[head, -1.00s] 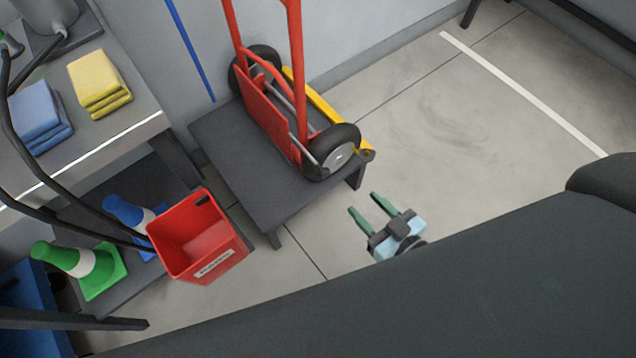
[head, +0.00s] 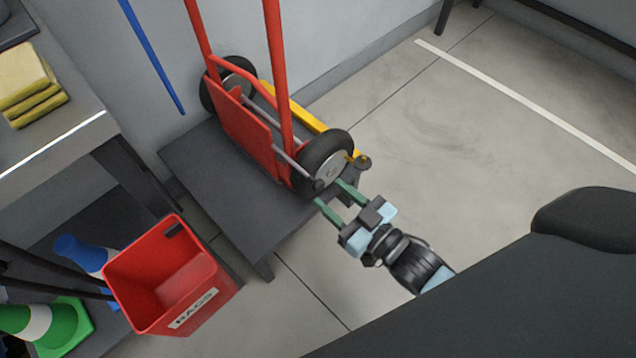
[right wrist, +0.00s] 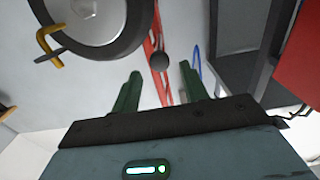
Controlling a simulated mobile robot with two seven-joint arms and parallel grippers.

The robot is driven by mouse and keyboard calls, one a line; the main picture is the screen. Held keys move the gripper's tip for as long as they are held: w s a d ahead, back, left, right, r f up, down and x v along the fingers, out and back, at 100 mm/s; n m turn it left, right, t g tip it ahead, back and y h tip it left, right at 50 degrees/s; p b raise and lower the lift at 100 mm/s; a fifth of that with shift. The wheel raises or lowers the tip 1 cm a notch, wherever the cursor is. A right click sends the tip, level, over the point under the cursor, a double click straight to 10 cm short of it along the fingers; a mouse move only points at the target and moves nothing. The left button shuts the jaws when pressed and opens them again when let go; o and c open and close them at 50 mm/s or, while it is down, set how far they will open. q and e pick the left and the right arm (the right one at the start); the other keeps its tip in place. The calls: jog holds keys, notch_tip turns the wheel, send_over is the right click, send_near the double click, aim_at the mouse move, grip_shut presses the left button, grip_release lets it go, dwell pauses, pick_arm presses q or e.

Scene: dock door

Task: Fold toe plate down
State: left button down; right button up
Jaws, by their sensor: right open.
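A red hand truck (head: 278,75) stands on a low dark platform (head: 215,180). Its red toe plate (head: 243,130) appears upright against the frame, beside the wheels. My right gripper (head: 329,192) is open and empty, with its green fingertips just short of the near wheel (head: 328,158) and the platform's corner. In the right wrist view the open fingers (right wrist: 160,78) have a small dark round knob (right wrist: 159,60) showing between and beyond them. The wheel (right wrist: 95,20) is at upper left there, and red frame parts lie behind the knob. My left gripper is out of view.
A red bin (head: 165,275) marked RAGS is left of the platform, near blue and green cones (head: 50,325). A yellow bar (head: 300,110) lies behind the wheels. A bench with yellow cloths (head: 28,85) is at left. Floor at right is clear.

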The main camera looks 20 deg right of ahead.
aim_at(321, 187)
jog(key=shift+b+x, duration=0.6)
jog(key=shift+x, duration=1.75)
grip_shut()
